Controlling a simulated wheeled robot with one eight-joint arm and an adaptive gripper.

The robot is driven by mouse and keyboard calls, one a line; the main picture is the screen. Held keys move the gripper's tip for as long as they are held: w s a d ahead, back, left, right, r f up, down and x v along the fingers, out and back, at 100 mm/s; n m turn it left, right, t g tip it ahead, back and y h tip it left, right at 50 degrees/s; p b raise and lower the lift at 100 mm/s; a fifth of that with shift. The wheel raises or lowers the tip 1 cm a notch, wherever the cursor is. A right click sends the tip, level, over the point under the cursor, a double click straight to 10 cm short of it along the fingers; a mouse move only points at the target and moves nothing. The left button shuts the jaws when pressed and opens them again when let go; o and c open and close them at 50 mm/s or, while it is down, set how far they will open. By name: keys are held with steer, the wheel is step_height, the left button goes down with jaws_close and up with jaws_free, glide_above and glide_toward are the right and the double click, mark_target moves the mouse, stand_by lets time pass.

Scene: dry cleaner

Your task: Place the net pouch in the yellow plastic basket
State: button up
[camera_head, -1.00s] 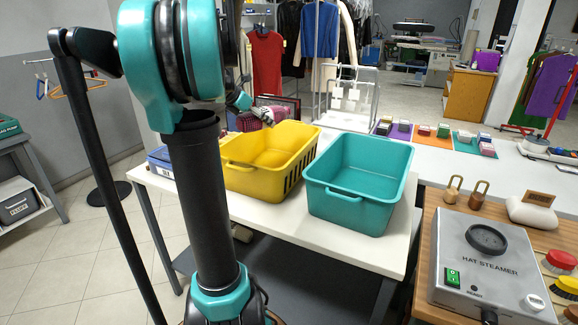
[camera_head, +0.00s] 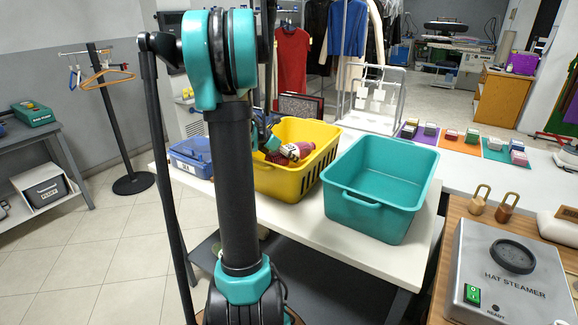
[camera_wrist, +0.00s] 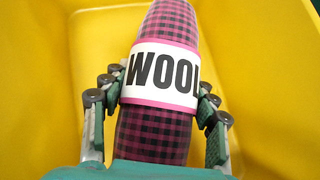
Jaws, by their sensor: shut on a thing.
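The net pouch (camera_head: 289,152) is a rounded pink-and-black checked bundle with a white band. In the wrist view the pouch (camera_wrist: 152,134) fills the middle, and its band reads "WOOL". My gripper (camera_head: 278,150) is shut on the pouch, with fingers on both sides of it in the wrist view (camera_wrist: 160,88). The yellow plastic basket (camera_head: 283,182) stands on the white table. The pouch and gripper are at its opening, and yellow walls (camera_wrist: 267,60) surround them in the wrist view. Whether the pouch touches the basket floor cannot be told.
A teal basket (camera_head: 368,203) stands close on the right of the yellow one. A blue case (camera_head: 190,156) sits at the table's left end. A hat steamer (camera_head: 510,275) is at the lower right. Clothes racks stand behind.

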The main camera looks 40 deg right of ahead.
mark_target(271, 153)
steer(key=shift+f, duration=2.05)
steer(key=shift+f, duration=0.1)
steer(key=o, duration=1.4)
steer(key=v, duration=1.2)
